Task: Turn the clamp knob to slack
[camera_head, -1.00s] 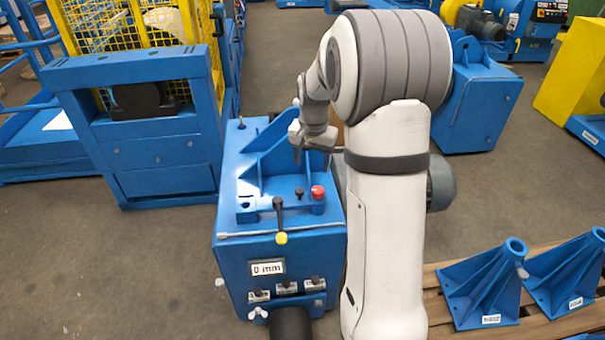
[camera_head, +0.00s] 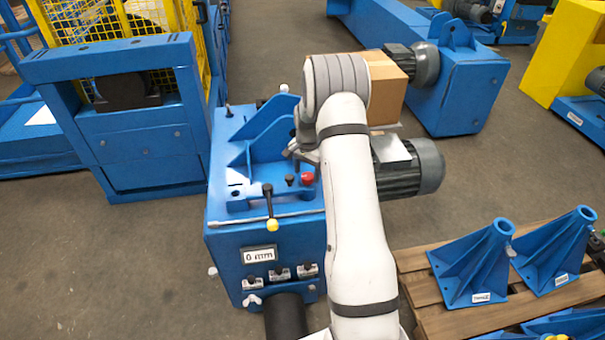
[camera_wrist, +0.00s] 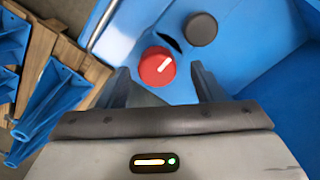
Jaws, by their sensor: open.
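A round red knob (camera_head: 308,178) with a white pointer line stands on top of the blue machine (camera_head: 225,262). In the wrist view the red knob (camera_wrist: 154,70) lies just ahead of my fingertips, its line slanting to the upper right. A smaller-looking black knob (camera_head: 291,180) stands beside it and shows dark grey in the wrist view (camera_wrist: 201,28). I see no label telling which is the clamp knob. My gripper (camera_wrist: 161,80) is open and empty, one finger to each side of the red knob's picture. Its height above the knob is unclear.
A black lever with a yellow tip (camera_head: 271,220) stands at the machine's front edge, above a "0 mm" display (camera_head: 259,255). A raised blue bracket (camera_head: 262,135) stands behind the knobs. Blue flanged stands (camera_head: 470,265) sit on a wooden pallet (camera_head: 425,305) at right.

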